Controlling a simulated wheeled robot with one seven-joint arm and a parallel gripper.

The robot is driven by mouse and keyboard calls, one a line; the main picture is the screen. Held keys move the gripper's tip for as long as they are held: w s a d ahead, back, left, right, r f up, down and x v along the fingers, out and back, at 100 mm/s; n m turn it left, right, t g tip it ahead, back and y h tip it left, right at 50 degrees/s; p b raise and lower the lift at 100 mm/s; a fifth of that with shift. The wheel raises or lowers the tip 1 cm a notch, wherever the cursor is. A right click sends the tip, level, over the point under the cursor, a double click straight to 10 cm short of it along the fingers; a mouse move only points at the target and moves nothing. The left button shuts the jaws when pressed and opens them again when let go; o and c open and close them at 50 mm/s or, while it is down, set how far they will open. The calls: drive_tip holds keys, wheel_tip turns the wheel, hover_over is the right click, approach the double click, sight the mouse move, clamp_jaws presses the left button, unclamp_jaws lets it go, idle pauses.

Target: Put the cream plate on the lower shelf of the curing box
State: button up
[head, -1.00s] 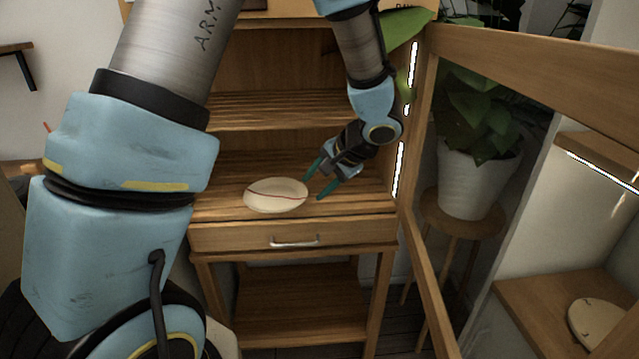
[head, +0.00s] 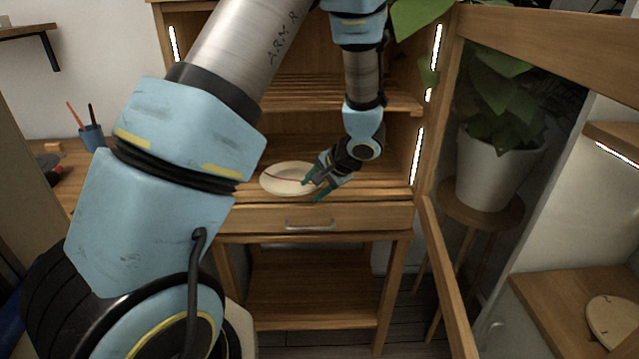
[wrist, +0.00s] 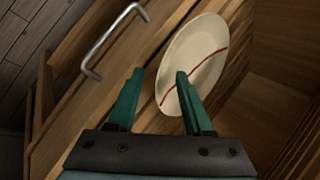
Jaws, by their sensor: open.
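The cream plate (head: 283,179), with a thin red seam across it, rests on the slatted lower shelf (head: 385,186) of the wooden curing box, near its front. My gripper (head: 313,190) is open and empty at the plate's right edge, at the front of the shelf. In the wrist view the plate (wrist: 199,58) appears beyond the right finger, which overlaps its lower part; the left finger is clear of it. I cannot tell whether a finger touches the plate. My arm hides the shelf's left part in the head view.
The upper shelf (head: 345,95) is above. A drawer with a metal handle (head: 309,225) is below. The open door frame (head: 441,265) stands at the right, before a potted plant (head: 497,165). Another pale plate (head: 612,322) lies at far right. A blue cup (head: 93,137) stands at left.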

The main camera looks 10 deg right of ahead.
drive_tip(key=shift+f, duration=0.1)
clamp_jaws()
idle(0.4)
idle(1.1)
